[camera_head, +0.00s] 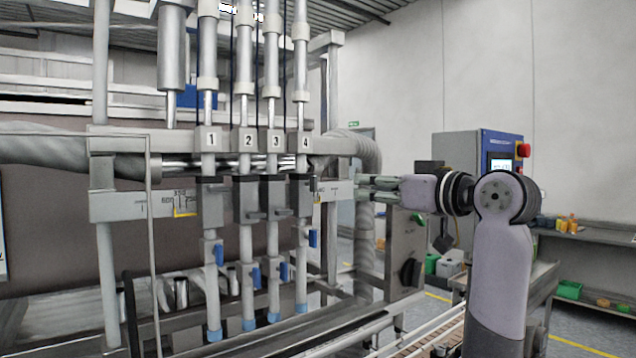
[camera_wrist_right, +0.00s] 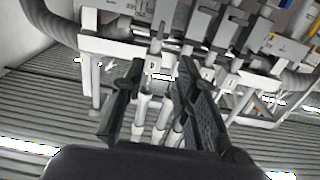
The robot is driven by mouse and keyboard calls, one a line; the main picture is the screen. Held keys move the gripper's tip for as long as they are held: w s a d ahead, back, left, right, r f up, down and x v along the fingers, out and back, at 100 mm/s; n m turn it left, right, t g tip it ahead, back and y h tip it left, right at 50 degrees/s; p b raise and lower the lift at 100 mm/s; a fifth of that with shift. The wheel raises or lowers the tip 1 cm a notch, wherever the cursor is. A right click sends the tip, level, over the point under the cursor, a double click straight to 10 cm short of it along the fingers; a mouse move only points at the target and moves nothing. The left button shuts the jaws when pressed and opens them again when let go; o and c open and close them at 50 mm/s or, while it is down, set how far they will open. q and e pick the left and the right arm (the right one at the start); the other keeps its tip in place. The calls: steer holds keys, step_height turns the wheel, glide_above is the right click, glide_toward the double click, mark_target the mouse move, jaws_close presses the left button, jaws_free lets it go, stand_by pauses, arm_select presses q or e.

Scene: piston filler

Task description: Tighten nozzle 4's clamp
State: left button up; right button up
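Nozzle 4 (camera_head: 302,255) is the rightmost of the row of upright nozzles, under the block marked 4 (camera_head: 305,141). Its dark grey clamp (camera_head: 302,190) sits on the horizontal rail, with a small lever at its right side. My right gripper (camera_head: 358,189) points left toward this clamp from the right, with a gap between them. Its two fingers are apart and empty. In the right wrist view the open fingers (camera_wrist_right: 158,68) frame several pale tubes, with dark clamps (camera_wrist_right: 198,25) above; I cannot tell which is number 4 there. My left gripper is not in view.
Nozzles 1 to 3 stand close on the left, with clamp handles (camera_head: 255,216) sticking out. A blue lever (camera_head: 312,238) is on nozzle 4. A grey box with a black knob (camera_head: 409,272) stands below my right gripper. A control panel (camera_head: 478,155) is behind my arm.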

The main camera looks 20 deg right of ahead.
mark_target(316, 183)
steer(key=p+x, duration=0.6)
steer(key=x, duration=0.9)
steer(key=shift+w+a, duration=0.1)
steer(key=shift+a, duration=0.05)
steer(key=shift+w+a+f, duration=0.15)
steer(key=shift+w+a, duration=0.1)
steer(key=shift+w, duration=0.45)
steer(key=shift+c, duration=0.5)
jaws_close()
